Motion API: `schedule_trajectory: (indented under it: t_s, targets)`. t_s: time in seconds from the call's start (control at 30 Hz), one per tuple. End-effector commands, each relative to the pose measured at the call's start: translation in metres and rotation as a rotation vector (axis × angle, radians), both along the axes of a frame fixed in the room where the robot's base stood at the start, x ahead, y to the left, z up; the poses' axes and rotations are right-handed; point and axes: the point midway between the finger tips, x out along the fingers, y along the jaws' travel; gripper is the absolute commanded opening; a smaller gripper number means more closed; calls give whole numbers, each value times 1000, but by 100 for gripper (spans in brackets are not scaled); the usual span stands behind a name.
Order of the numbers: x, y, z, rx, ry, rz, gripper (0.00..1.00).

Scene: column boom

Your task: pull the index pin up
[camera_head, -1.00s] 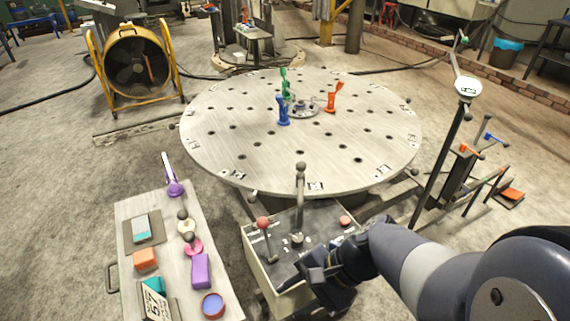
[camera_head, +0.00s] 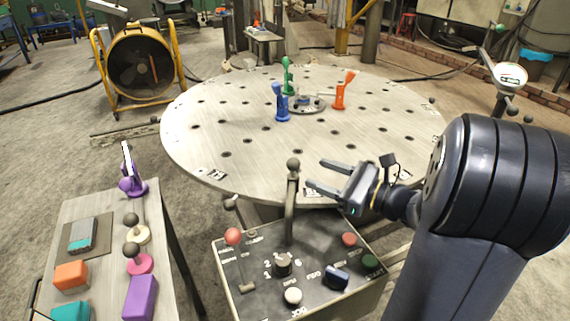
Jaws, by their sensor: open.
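A tall grey lever with a round ball knob (camera_head: 293,164) stands at the back of the control box (camera_head: 250,285), in front of the round table's rim. A smaller dark ball knob (camera_head: 230,203) sits low under the rim, left of the lever. I cannot tell which of these is the index pin; no label names it. My gripper (camera_head: 316,175) is open and empty. Its two fingers point left, at about the height of the lever's knob and a little to its right, with a visible gap and no contact.
The round holed table (camera_head: 220,150) carries blue (camera_head: 281,103), green (camera_head: 288,76) and orange (camera_head: 343,90) clamps. The box top has a red-knobbed lever (camera_head: 233,237), a dial and buttons. A side bench (camera_head: 62,212) with coloured blocks stands left. A gauge (camera_head: 510,76) stands right.

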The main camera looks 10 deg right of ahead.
Motion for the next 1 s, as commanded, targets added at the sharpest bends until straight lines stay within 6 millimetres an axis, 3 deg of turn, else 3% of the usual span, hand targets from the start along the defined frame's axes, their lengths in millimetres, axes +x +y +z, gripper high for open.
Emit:
schedule_trajectory:
  t_s: [0.5, 1.0]
  targets:
    - [57, 60, -1, -2, 0, 7, 52]
    - [69, 71, 0, -3, 0, 2, 52]
